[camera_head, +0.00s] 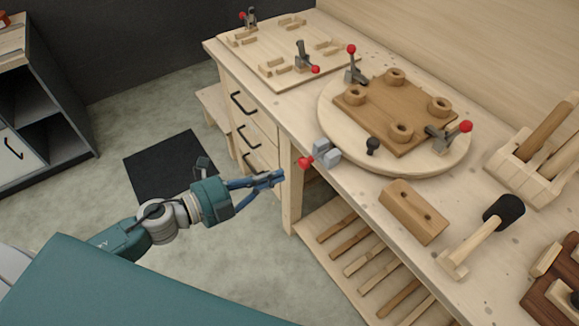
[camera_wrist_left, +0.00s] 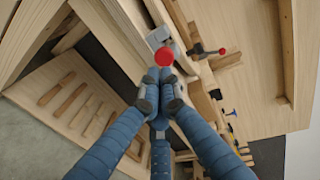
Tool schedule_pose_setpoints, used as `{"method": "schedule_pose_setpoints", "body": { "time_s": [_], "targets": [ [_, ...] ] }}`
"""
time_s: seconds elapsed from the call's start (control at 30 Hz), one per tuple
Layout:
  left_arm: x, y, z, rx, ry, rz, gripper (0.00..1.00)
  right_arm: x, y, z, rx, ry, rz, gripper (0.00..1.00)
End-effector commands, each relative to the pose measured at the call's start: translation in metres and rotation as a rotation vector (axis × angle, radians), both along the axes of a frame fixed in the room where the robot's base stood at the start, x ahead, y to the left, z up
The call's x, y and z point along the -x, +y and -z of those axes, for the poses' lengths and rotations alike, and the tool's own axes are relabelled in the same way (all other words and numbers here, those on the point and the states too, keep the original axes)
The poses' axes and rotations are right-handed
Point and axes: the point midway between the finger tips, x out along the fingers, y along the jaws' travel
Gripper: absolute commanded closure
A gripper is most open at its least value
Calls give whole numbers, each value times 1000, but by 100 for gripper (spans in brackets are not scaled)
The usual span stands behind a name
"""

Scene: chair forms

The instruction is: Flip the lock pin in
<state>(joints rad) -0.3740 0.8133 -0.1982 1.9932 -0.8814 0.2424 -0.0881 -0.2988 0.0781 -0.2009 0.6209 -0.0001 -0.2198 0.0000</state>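The lock pin has a red knob (camera_head: 305,162) and sits in a grey block (camera_head: 326,151) at the bench's front edge, beside the round wooden turntable (camera_head: 325,112). The red knob points outward over the edge. It also shows in the left wrist view (camera_wrist_left: 164,57), just beyond my fingertips, with the grey block (camera_wrist_left: 158,37) behind it. My left gripper (camera_head: 279,177) is in the air off the bench edge, to the left of the knob and apart from it in the head view. Its blue fingers (camera_wrist_left: 159,76) are drawn together with nothing seen between them. My right gripper is not in view.
A wooden plate (camera_head: 397,112) with several rings and red-tipped clamps lies on the turntable, with a black knob (camera_head: 372,145) at its rim. A drilled wooden block (camera_head: 413,211) and a mallet (camera_head: 481,236) lie to the right. A slatted shelf (camera_head: 340,258) is below.

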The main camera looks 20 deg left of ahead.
Motion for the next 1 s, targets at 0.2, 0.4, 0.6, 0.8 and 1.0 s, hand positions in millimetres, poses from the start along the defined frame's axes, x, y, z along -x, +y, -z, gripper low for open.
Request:
{"method": "schedule_pose_setpoints", "body": {
  "time_s": [0.2, 0.4, 0.6, 0.8, 1.0],
  "targets": [
    [-24, -19, 2, 1, -2, 0, 100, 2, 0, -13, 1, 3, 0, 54],
    [-34, -28, 6, 1, 0, 0, 100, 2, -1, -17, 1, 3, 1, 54],
    [-36, -30, 8, 0, 0, 1, 100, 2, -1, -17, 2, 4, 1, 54],
    [-36, -30, 8, 0, 0, 1, 100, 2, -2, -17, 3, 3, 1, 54],
    [-45, -37, 5, 1, -1, 1, 100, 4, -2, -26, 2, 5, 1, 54]
  ]
}}
